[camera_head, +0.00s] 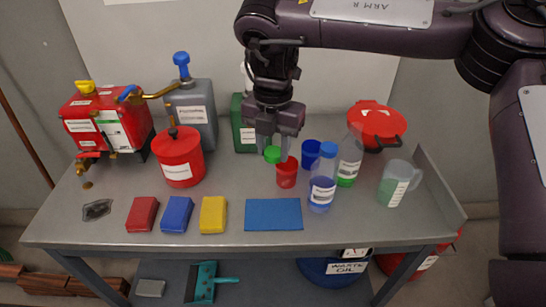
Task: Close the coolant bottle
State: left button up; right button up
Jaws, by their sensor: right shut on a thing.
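My right gripper (271,143) points down over the middle of the table. It is shut on a green cap (272,155), held next to a red cup (287,172). A clear bottle with green liquid (347,168), likely the coolant bottle, stands upright to the right of the gripper. No cap shows on its narrow top, and its label is too small to read. A clear bottle with a blue cap (322,180) stands in front of it, to the left. My left gripper is not in view.
A blue cup (311,153) stands between the gripper and the bottles. A red lidded container (377,124) and a measuring jug (398,183) stand at the right. A green canister (242,125) is behind the gripper. A blue mat (273,214) lies bare in front.

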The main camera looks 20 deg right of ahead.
jog(key=shift+r, duration=0.1)
dwell(0.4)
jog(key=m, duration=0.5)
jog(key=shift+w+d+r, duration=0.15)
jog(key=shift+d+r, duration=0.2)
jog(key=shift+d, duration=0.05)
jog(key=m, duration=0.5)
jog(key=shift+w+d+r+m, duration=0.1)
jog(key=shift+d+r+m, duration=0.2)
jog(key=shift+d, duration=0.1)
jog(key=m, duration=0.2)
jog(key=shift+d+r+m, duration=0.15)
jog(key=shift+d+m, duration=0.05)
jog(key=shift+m, duration=0.2)
jog(key=m, duration=0.5)
jog(key=d+r+m, duration=0.1)
jog(key=m, duration=0.3)
jog(key=d+m, duration=0.1)
jog(key=m, duration=0.4)
jog(key=shift+w+r+m, duration=0.2)
jog(key=shift+r+m, duration=0.1)
